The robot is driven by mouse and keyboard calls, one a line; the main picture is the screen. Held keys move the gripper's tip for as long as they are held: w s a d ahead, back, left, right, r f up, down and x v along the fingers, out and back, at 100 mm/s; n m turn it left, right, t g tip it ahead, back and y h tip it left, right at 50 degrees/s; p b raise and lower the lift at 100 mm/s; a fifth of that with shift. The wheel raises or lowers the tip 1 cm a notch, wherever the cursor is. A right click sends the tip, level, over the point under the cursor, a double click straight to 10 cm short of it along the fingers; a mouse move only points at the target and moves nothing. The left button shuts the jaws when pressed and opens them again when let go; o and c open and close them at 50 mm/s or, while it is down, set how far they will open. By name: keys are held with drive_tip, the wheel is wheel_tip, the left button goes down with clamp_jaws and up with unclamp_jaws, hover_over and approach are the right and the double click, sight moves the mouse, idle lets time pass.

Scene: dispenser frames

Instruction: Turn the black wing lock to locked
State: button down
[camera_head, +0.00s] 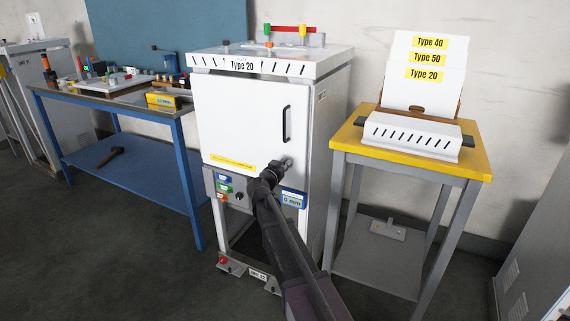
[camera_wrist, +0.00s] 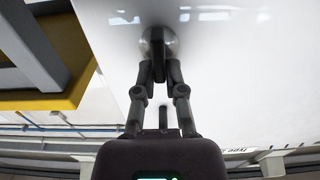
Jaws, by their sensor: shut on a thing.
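The black wing lock (camera_wrist: 157,42) is on the white door of the cabinet marked Type 20, below the black door handle, with a round grey metal base around it. My gripper (camera_wrist: 160,72) is shut on the wing lock, its two dark fingers close together in front of the metal base. In the head view, my gripper (camera_head: 282,167) reaches the lower right part of the door, and the lock is mostly hidden behind it. The cabinet door (camera_head: 235,120) looks closed.
Below the door is a panel with coloured buttons and a black knob (camera_head: 239,196), beside a blue 0 mm display (camera_head: 293,200). A yellow-topped table (camera_head: 470,165) stands close on the right. A blue workbench (camera_head: 140,165) stands on the left.

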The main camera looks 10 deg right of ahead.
drive_tip(key=shift+n, duration=0.5)
drive_tip(key=n, duration=0.5)
drive_tip(key=a+f+n+b, duration=0.1)
drive_tip(key=n, duration=0.5)
drive_tip(key=w+n, duration=0.1)
drive_tip(key=n, duration=0.4)
drive_tip(key=shift+w+a+f+n+b, duration=0.1)
drive_tip(key=shift+a+f+n+b, duration=0.1)
drive_tip(key=shift+f+n+b, duration=0.2)
drive_tip(key=c, duration=0.7)
unclamp_jaws()
